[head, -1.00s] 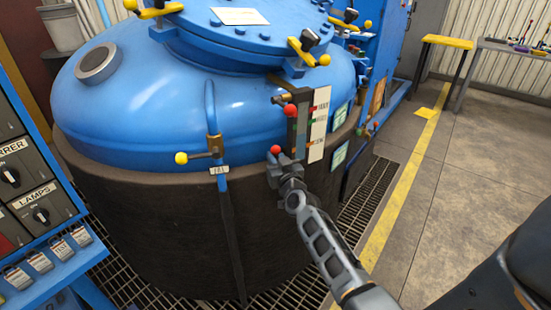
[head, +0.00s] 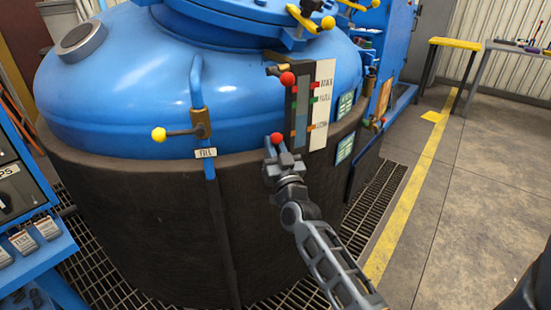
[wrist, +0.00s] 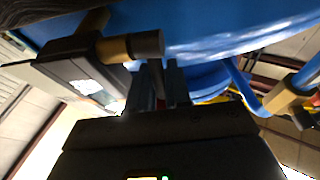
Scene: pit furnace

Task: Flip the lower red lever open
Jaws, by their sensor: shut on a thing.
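The lower red lever's ball knob (head: 277,138) shows at the lower end of the gauge on the blue vessel. My gripper (head: 278,152) is at this knob, just beneath it in the head view, and is shut on the lower red lever. The jaws hide the lever's arm. In the wrist view the fingers (wrist: 165,84) stand close together beside a dark cylinder with a brass collar (wrist: 130,47); the red knob cannot be made out there. The upper red knob (head: 287,78) sits above, near the gauge top, apart from my gripper.
A white scale plate (head: 321,105) stands right of the gauge. A yellow-knobbed fill valve (head: 159,134) is on the left of the blue vessel (head: 130,80), which sits in a dark casing (head: 130,220). Floor grating (head: 385,190) and open concrete floor lie to the right.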

